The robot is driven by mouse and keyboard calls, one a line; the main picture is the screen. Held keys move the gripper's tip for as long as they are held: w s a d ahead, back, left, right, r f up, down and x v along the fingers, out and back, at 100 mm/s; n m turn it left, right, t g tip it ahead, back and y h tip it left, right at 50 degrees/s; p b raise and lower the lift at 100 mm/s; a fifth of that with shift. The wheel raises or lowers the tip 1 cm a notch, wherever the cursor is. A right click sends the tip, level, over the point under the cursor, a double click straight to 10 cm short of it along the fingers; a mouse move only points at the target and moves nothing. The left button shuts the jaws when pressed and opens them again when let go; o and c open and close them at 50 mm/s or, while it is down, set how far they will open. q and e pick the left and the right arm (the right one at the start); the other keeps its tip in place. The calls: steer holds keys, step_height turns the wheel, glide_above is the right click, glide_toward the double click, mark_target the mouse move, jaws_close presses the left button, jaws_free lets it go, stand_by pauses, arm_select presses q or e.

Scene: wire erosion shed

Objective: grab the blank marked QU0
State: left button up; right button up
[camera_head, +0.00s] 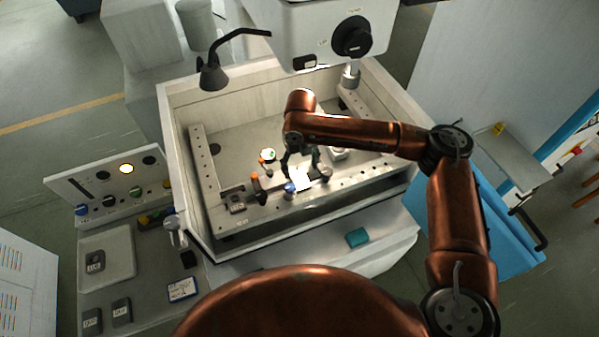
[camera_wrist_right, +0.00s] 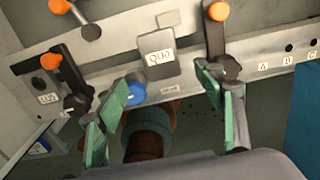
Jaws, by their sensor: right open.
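The blank marked QU0 (camera_wrist_right: 157,66) is a grey plate with a white label, seated at the rail in the machine's tank, between two orange-knobbed clamps. In the head view its place (camera_head: 300,179) is washed out by bright light. My right gripper (camera_wrist_right: 165,82) is open, its green-padded fingers on either side of the blank in the wrist view and apart from it. In the head view the right gripper (camera_head: 301,163) is over the front rail, and its fingertips are hard to make out. My left gripper is not in view.
A blue knob (camera_wrist_right: 138,90) sits just left of the blank, and a clamp (camera_wrist_right: 218,38) stands right of it. Another labelled blank (camera_head: 236,203) is farther left on the rail. More blanks (camera_head: 121,308) lie on the side bench. The machine head (camera_head: 320,35) overhangs the tank.

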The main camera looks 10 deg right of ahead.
mark_target(300, 180)
steer(key=shift+w+a+f, duration=0.1)
steer(key=shift+w+f, duration=0.05)
steer(key=shift+f, duration=0.4)
step_height(300, 180, down, 3)
steer(key=shift+r+p, duration=0.2)
steer(key=shift+p, duration=0.1)
step_height(300, 180, down, 3)
steer(key=shift+w+r, duration=0.1)
steer(key=shift+r, duration=0.1)
steer(key=shift+f, duration=0.6)
steer(key=shift+c, duration=0.5)
steer(key=c, duration=1.3)
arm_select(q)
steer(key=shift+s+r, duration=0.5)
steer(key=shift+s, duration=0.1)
arm_select(e)
jaws_close()
